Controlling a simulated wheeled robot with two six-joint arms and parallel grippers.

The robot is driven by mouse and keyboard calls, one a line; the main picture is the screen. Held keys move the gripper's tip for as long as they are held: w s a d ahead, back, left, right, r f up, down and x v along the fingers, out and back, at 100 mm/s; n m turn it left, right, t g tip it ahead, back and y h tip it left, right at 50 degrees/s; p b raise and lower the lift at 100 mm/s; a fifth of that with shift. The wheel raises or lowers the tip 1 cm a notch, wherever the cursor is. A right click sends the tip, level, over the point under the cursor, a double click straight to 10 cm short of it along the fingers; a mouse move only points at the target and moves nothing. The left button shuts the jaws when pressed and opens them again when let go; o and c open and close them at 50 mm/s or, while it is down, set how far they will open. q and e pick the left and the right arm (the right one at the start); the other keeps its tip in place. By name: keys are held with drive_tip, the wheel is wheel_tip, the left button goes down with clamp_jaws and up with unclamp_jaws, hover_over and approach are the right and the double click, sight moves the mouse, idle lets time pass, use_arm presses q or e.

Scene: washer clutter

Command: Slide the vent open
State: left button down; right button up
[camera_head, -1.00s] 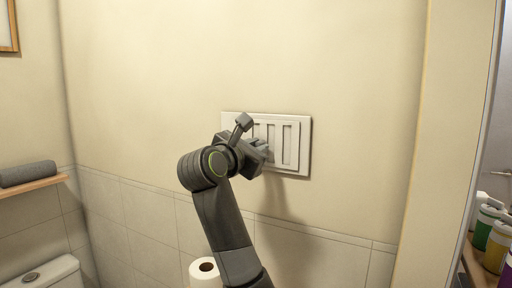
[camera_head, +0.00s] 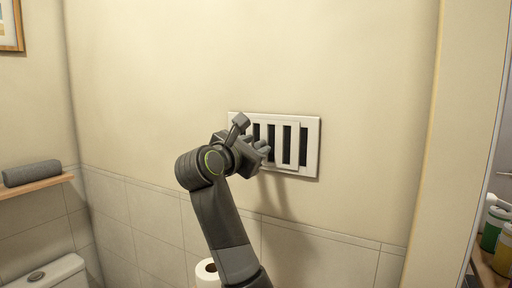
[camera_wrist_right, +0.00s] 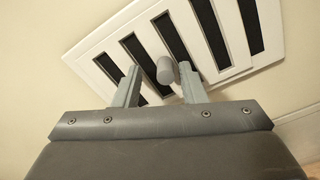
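The white wall vent (camera_head: 312,150) shows dark slots between its light slats. Its sliding panel (camera_head: 287,163) sits in front of the frame, and the vent also shows in the right wrist view (camera_wrist_right: 267,66). A small grey knob (camera_wrist_right: 165,70) sticks out from the panel. My right gripper (camera_head: 264,150) is at the left part of the vent and hides some of it. In the right wrist view the fingers (camera_wrist_right: 162,80) stand apart with the knob between their tips. The right finger is close to the knob; contact is unclear. My left gripper is out of view.
A toilet-paper roll (camera_head: 207,271) stands below my right arm. A shelf (camera_head: 35,185) with a rolled grey towel (camera_head: 32,173) and a toilet tank (camera_head: 50,274) are at left. Bottles (camera_head: 494,226) stand at far right. The wall around the vent is clear.

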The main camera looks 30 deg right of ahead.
drive_tip(key=b+v, duration=0.6)
drive_tip(key=v, duration=1.1)
drive_tip(key=shift+a, duration=0.2)
